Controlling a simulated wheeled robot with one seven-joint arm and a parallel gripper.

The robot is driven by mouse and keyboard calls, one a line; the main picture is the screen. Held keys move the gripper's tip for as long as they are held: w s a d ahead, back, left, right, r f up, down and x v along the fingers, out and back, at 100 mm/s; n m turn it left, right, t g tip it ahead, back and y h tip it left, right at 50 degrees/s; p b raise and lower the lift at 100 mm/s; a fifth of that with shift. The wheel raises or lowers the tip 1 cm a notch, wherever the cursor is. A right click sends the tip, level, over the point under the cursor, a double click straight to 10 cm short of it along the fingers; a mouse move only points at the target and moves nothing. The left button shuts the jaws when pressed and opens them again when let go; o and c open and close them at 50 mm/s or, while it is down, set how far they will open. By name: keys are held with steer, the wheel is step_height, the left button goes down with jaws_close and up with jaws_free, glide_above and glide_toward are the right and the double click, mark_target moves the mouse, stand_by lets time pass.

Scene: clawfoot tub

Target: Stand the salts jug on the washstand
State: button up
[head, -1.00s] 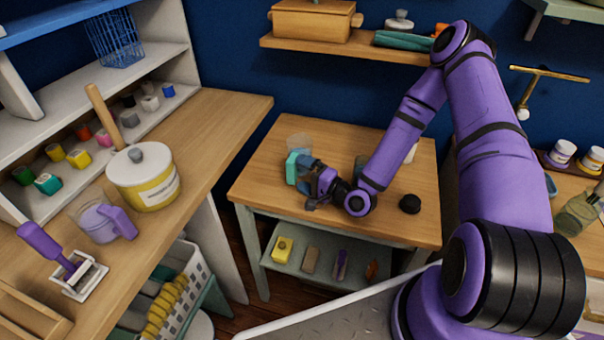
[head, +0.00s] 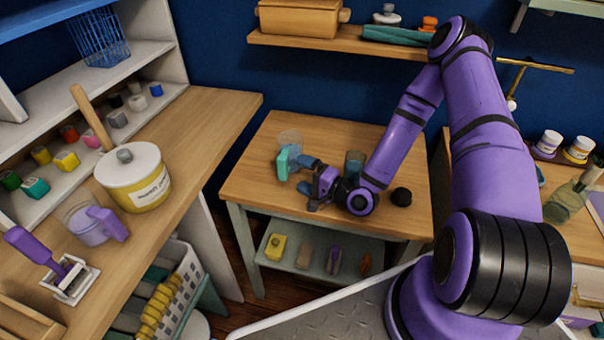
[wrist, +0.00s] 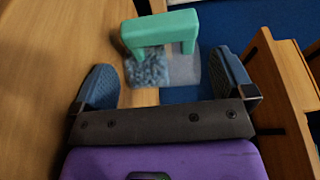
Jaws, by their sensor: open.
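The jug with the teal handle (head: 283,162), which I take as the salts jug, stands upright on the small wooden table, which I take as the washstand (head: 262,186). In the wrist view the clear jug (wrist: 150,70) shows grey-blue grains inside, with its teal handle facing me. My gripper (head: 306,174) is open and empty, just right of the handle in the head view. In the wrist view its two fingers (wrist: 166,84) are spread wide, with the jug ahead between them and apart from both.
A dark glass (head: 354,163) and a black round item (head: 401,196) stand on the same table near my forearm. The left counter holds a purple-handled jug (head: 95,222) and a yellow-and-white pot (head: 135,180). A wall shelf (head: 340,42) hangs above the table.

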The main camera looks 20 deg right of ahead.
steer(key=shift+s+d, duration=0.2)
steer(key=shift+s, duration=0.1)
steer(key=v, duration=1)
steer(key=shift+s+d, duration=0.25)
steer(key=shift+s, duration=0.05)
